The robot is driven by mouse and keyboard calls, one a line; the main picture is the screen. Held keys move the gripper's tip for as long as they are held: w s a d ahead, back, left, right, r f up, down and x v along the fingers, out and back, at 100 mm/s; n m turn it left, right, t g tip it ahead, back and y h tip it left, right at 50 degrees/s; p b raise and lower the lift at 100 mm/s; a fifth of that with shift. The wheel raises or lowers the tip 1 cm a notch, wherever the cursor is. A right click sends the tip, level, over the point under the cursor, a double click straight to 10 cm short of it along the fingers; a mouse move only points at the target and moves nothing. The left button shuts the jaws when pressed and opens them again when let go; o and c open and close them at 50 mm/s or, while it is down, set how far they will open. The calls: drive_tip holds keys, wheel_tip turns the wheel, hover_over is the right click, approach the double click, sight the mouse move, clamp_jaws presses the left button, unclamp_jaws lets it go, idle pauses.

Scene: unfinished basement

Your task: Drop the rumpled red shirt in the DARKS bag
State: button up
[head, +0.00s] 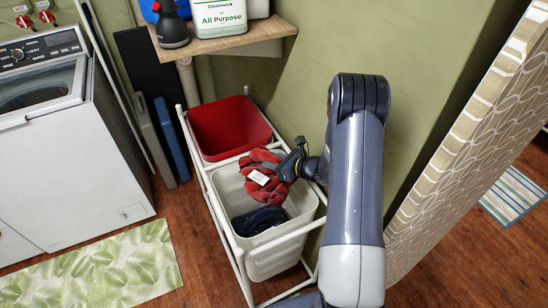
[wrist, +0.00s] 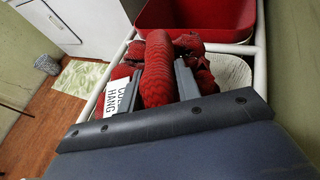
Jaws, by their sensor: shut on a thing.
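The rumpled red shirt (head: 277,189) hangs from my gripper (head: 297,165) above the front, pale grey bag of a white-framed sorter. A white care tag (head: 258,177) shows on the shirt. In the wrist view the shirt (wrist: 158,75) bulges up between the two fingers of my gripper (wrist: 158,88), which is shut on it. The pale bag (head: 236,193) holds a dark navy garment (head: 259,221). Behind it is a red bag (head: 230,127), which looks empty. No DARKS label is readable on either bag. Whether the shirt touches the pale bag's rim is unclear.
A wooden shelf (head: 225,40) with bottles overhangs behind the sorter. A white washer (head: 110,170) stands left, with a leaf-patterned mat (head: 95,272) before it. A patterned board (head: 470,140) stands at right. Wood floor is clear between mat and sorter.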

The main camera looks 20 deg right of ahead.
drive_tip(key=o, duration=1.2)
drive_tip(key=shift+o, duration=0.2)
drive_tip(key=b+v, duration=0.1)
drive_tip(key=v, duration=0.6)
drive_tip(key=shift+s+d+r+b, duration=0.1)
drive_tip(key=shift+s+d+b, duration=0.1)
drive_tip(key=shift+b, duration=0.2)
drive_tip(key=p+x, duration=0.2)
drive_tip(key=x, duration=0.5)
drive_tip(key=shift+a+r, duration=0.1)
wheel_tip(320, 180, up, 6)
drive_tip(key=shift+w+a+f+p, duration=0.1)
drive_tip(key=shift+w+f+p, duration=0.1)
drive_tip(key=shift+p, duration=0.85)
